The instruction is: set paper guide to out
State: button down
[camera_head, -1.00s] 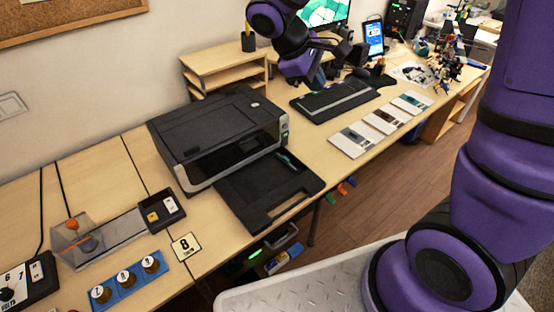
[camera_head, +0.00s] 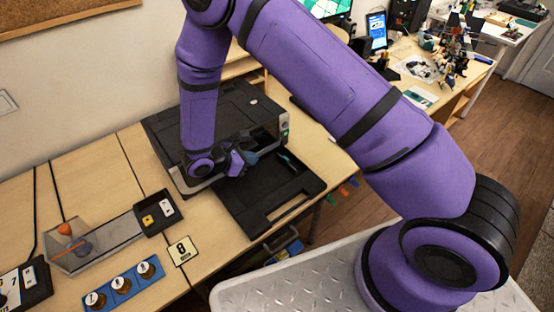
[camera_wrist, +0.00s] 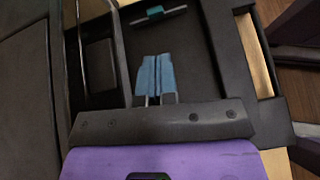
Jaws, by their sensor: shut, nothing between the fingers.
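The black printer (camera_head: 165,130) stands on the desk with its flat black tray (camera_head: 247,219) pulled out in front. The paper guide (camera_head: 287,160) is a thin grey bar with a teal tab lying on the tray; its tab also shows at the top of the wrist view (camera_wrist: 155,12). My gripper (camera_head: 248,158) is low over the tray's inner part by the printer's front, left of the guide. In the wrist view its blue fingertips (camera_wrist: 155,72) are together and empty, pointing toward the guide with a gap between. Contact with the tray cannot be told.
The printer's front edge rises close beside my gripper. The tray's outer part is bare.

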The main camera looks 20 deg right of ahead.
jog(key=shift+n+t, duration=0.4)
jog(key=shift+n, duration=0.3)
jog(key=f, duration=0.2)
jog(key=a+f, duration=0.1)
jog(key=f, duration=0.1)
jog(key=shift+s+a+f, duration=0.1)
jog(key=shift+s, duration=0.05)
jog(key=shift+f, duration=0.15)
send_near(287, 158)
jog(key=d+f, duration=0.2)
jog(key=f, duration=0.1)
jog(key=w+d+f, duration=0.1)
jog(key=shift+w+f, duration=0.15)
jog(key=shift+f, duration=0.2)
jog(key=shift+w+d, duration=0.3)
jog(key=shift+d, duration=0.55)
jog(key=shift+w+d, duration=0.2)
jog(key=shift+d, duration=0.5)
jog(key=shift+w+d, duration=0.25)
jog(key=shift+d, duration=0.45)
jog(key=shift+a, duration=0.1)
